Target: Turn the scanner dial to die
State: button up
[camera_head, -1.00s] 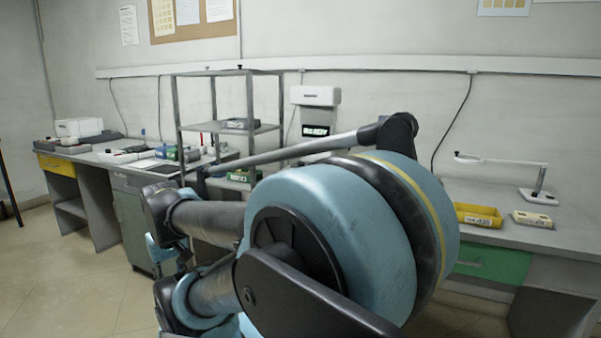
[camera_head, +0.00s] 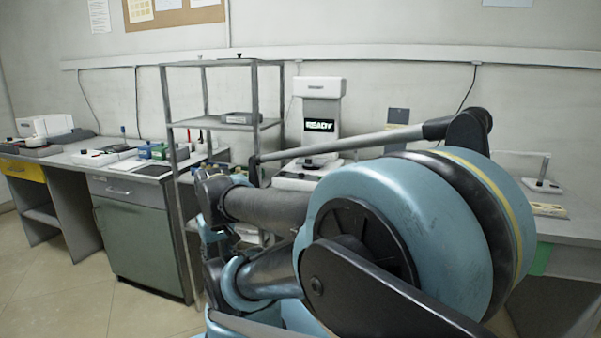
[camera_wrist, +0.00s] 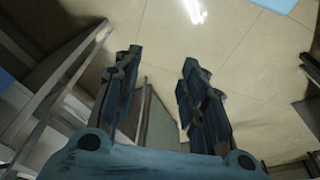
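The white scanner (camera_head: 320,125) stands behind my arm in the head view, just right of the metal rack. Its black display reads READY. Its base is partly covered by my arm, and I cannot make out the dial. My gripper (camera_wrist: 160,62) shows in the wrist view with its two dark fingers apart. It is open and empty, with the tiled floor beyond it. The scanner is not in the wrist view. I cannot make out the gripper in the head view.
The metal rack (camera_head: 168,125) stands left of the scanner, with a grey tray (camera_head: 241,118) on a shelf. A bench with a green-grey cabinet (camera_head: 142,240) is further left. A white lamp (camera_head: 543,170) stands on the right bench. Floor at front left is clear.

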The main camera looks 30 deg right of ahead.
jog(key=w+d+r+m, duration=0.1)
jog(key=w+d+r, duration=0.25)
jog(key=r, duration=0.25)
jog(key=w+d+r+m, duration=0.2)
jog(key=w+r, duration=0.2)
jog(key=r, duration=0.2)
notch_tip(320, 180, up, 17)
jog(key=m+g, duration=0.2)
jog(key=m, duration=0.5)
send_over(302, 175)
jog(key=w, duration=0.1)
jog(key=f, duration=1.6)
jog(key=shift+w+d+f, duration=0.1)
jog(key=shift+d+f, duration=0.1)
jog(key=shift+d, duration=0.1)
grip_shut()
jog(key=shift+a, duration=0.1)
